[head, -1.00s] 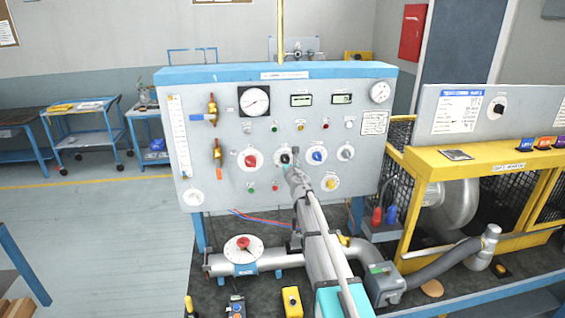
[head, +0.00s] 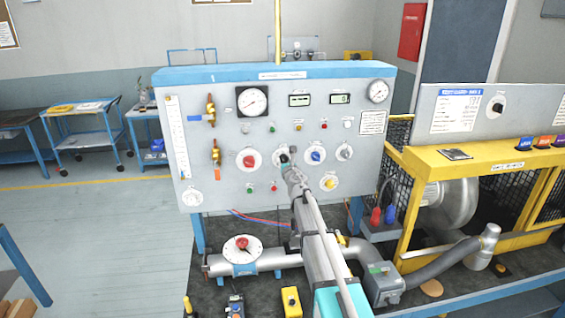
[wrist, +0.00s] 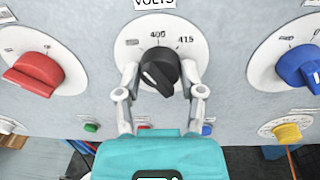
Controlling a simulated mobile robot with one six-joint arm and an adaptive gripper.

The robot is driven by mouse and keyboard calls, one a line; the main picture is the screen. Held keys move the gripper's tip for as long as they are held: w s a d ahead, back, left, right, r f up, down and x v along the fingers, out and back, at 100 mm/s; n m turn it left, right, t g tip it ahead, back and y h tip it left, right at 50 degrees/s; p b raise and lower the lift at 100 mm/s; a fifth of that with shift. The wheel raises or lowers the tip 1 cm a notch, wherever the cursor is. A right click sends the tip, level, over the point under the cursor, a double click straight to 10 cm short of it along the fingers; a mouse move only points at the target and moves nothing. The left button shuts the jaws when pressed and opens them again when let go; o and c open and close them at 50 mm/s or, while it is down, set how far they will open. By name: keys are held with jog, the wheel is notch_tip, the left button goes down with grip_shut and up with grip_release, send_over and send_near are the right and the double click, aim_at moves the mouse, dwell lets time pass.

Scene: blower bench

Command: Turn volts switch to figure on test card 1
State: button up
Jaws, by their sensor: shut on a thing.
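The volts switch is a black knob (wrist: 158,70) on a white round dial (wrist: 131,53) under a VOLTS label (wrist: 155,3). In the wrist view 400 and 415 show above the knob; the dial's lower part is partly hidden. A white line marks the knob's lower left face. My gripper (wrist: 160,85) has a finger on each side of the knob and is shut on it. In the head view my gripper (head: 287,163) covers most of the switch. A white card (head: 373,122) is on the panel's right side; its print is too small to read.
A red knob (wrist: 38,72) is to the left, a blue knob (wrist: 300,66) to the right and a yellow knob (wrist: 287,132) at lower right. Another printed sheet (head: 457,114) is on the right-hand board. Pipework (head: 265,260) runs below the panel.

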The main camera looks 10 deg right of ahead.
jog(key=shift+m, duration=1.6)
jog(key=m+b, duration=0.1)
jog(key=m, duration=0.3)
jog(key=shift+m+t, duration=0.3)
jog(key=m, duration=0.3)
jog(key=shift+m+h, duration=0.3)
jog(key=shift+f+m+b, duration=0.1)
jog(key=shift+m+b, duration=0.2)
jog(key=shift+m, duration=1.7)
jog(key=o, duration=1.2)
jog(key=shift+c, duration=0.2)
